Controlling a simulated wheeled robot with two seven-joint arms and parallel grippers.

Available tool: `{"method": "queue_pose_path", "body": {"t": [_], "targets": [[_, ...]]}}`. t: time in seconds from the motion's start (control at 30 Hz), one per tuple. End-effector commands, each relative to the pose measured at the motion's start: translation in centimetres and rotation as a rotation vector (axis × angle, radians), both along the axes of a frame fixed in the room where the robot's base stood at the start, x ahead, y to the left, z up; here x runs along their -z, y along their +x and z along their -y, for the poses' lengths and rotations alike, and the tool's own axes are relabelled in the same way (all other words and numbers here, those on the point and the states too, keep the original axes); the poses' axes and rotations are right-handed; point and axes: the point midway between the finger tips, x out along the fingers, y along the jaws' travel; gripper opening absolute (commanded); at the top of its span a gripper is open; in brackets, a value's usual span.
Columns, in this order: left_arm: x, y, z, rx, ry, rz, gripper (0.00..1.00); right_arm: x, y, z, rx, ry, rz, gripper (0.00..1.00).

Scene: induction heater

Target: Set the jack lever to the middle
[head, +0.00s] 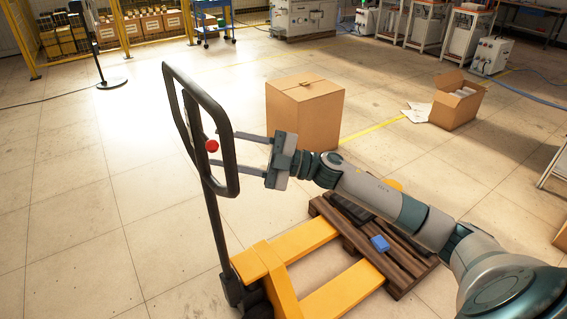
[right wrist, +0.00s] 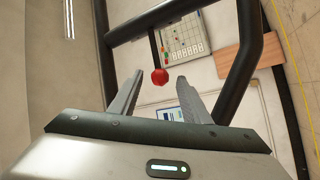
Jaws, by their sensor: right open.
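The jack lever, with a red knob (head: 212,146), sits inside the black looped handle (head: 226,120) of the yellow pallet jack (head: 268,262). In the right wrist view the red knob (right wrist: 160,77) hangs at the end of a thin dark rod, just beyond the fingertips and roughly centred between them. My right gripper (head: 225,139) is open, with its fingers pointing left toward the knob. In the right wrist view my right gripper (right wrist: 158,85) has nothing between its fingers. Whether a finger touches the knob I cannot tell. My left gripper is not in view.
A closed cardboard box (head: 305,112) stands on the floor behind my right gripper. A wooden pallet (head: 395,268) with dark items and a blue object (head: 380,243) lies at the jack's forks. An open carton (head: 457,103) stands farther right.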

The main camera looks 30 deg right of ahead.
Motion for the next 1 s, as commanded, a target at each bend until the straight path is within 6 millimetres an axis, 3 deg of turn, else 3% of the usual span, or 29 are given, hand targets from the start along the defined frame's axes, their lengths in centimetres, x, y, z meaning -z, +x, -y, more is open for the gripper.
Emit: {"method": "queue_pose_path", "body": {"t": [0.03,0.53,0.73,1.0], "targets": [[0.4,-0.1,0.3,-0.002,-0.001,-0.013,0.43,0.8,-0.5,0.9,0.003,-0.003,-0.004,0.43],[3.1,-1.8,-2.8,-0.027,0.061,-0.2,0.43,3.1,-5.3,8.6,0.002,-0.002,-0.003,0.43],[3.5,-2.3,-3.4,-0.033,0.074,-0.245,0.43,3.5,-6.5,10.6,0.0,-0.002,-0.002,0.43],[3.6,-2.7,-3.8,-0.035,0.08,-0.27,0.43,3.5,-7.1,11.4,0.0,0.0,0.0,0.43]]}}
